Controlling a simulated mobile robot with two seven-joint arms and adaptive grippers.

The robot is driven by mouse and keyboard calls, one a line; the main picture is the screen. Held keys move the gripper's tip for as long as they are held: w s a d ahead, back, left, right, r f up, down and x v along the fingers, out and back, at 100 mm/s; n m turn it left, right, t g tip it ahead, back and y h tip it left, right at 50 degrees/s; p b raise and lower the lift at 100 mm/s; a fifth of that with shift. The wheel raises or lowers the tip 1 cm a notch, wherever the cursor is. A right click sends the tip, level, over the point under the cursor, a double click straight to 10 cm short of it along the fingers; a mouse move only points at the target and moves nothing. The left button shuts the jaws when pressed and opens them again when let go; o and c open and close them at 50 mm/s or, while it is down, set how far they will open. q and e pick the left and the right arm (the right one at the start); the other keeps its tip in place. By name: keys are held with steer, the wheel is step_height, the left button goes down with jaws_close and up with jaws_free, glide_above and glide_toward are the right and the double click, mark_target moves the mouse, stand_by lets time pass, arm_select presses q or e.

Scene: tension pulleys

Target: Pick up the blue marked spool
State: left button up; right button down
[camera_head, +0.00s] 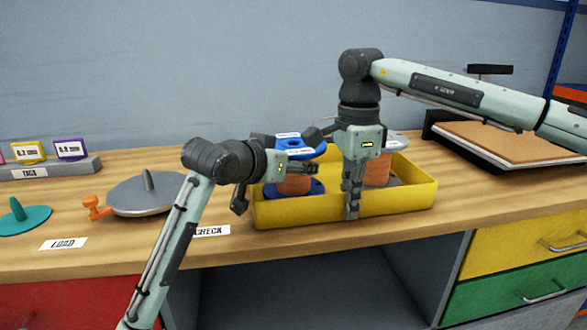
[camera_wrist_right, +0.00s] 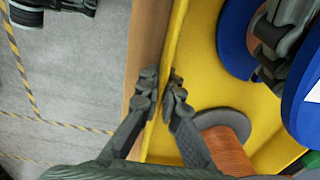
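The blue spool (camera_head: 297,185) stands upright at the left of a yellow tray (camera_head: 285,217). It has blue flanges, a copper-coloured winding and a white label on top; its blue flanges also show in the right wrist view (camera_wrist_right: 238,45). My left gripper (camera_head: 312,168) lies sideways at the winding, between the flanges. Its finger gap is hidden. My right gripper (camera_head: 352,212) points down at the tray's front wall. In the right wrist view its fingertips (camera_wrist_right: 162,80) are close together with the wall edge in line between them; contact is unclear.
A grey-flanged copper spool (camera_head: 377,173) stands in the tray's right part, behind my right gripper. A grey disc (camera_head: 145,196), an orange piece (camera_head: 95,208) and a teal disc (camera_head: 25,218) lie left. A black-framed board (camera_head: 510,140) is at right.

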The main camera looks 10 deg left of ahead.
arm_select(q)
steer(key=shift+r, duration=0.1)
steer(key=c, duration=0.4)
step_height(320, 180, up, 10)
steer(key=shift+r, duration=0.1)
steer(key=shift+c, duration=0.2)
arm_select(e)
steer(key=c, duration=1.6)
jaws_free()
steer(key=shift+c, duration=0.2)
steer(key=shift+r, duration=0.15)
